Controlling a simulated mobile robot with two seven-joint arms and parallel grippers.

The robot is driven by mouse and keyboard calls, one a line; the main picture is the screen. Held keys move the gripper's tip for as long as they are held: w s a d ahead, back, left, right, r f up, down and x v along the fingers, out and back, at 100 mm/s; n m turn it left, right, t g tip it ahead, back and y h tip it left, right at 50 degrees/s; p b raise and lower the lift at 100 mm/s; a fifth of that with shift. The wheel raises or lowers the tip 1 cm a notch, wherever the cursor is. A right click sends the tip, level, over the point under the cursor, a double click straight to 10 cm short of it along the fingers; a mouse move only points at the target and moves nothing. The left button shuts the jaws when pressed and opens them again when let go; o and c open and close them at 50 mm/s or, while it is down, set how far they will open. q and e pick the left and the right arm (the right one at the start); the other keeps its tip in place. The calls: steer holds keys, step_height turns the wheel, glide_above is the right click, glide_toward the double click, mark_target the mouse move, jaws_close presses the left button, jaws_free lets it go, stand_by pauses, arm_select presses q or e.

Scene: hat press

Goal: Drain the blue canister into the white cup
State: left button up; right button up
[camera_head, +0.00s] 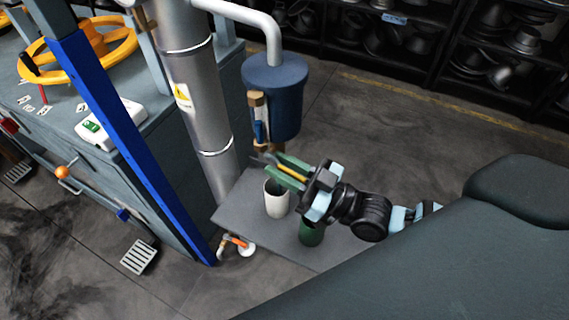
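The blue canister (284,92) hangs under a grey pipe, with a sight gauge on its side and a brownish outlet at its bottom. The white cup (276,204) stands upright on a grey shelf (243,202) below the canister. My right gripper (269,163) reaches in from the right between canister and cup. Its green fingers point left and look parted, with tips close to a small grey piece by the outlet. I cannot tell whether they touch it. The cup's interior contents do not show. My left gripper is out of view.
A green cup (310,234) stands on the shelf right of the white cup, partly behind my gripper. A thick grey column (190,75) and a blue post (120,140) stand to the left. A dark padded surface (440,255) fills the lower right.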

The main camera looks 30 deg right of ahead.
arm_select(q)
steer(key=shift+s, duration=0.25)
arm_select(e)
steer(key=shift+o, duration=0.8)
steer(key=shift+a, duration=0.1)
steer(key=shift+s+d+f, duration=0.15)
steer(key=shift+s+d, duration=0.1)
steer(key=shift+d, duration=0.1)
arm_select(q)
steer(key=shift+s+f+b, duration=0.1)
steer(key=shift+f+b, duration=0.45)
arm_select(e)
steer(key=v, duration=0.7)
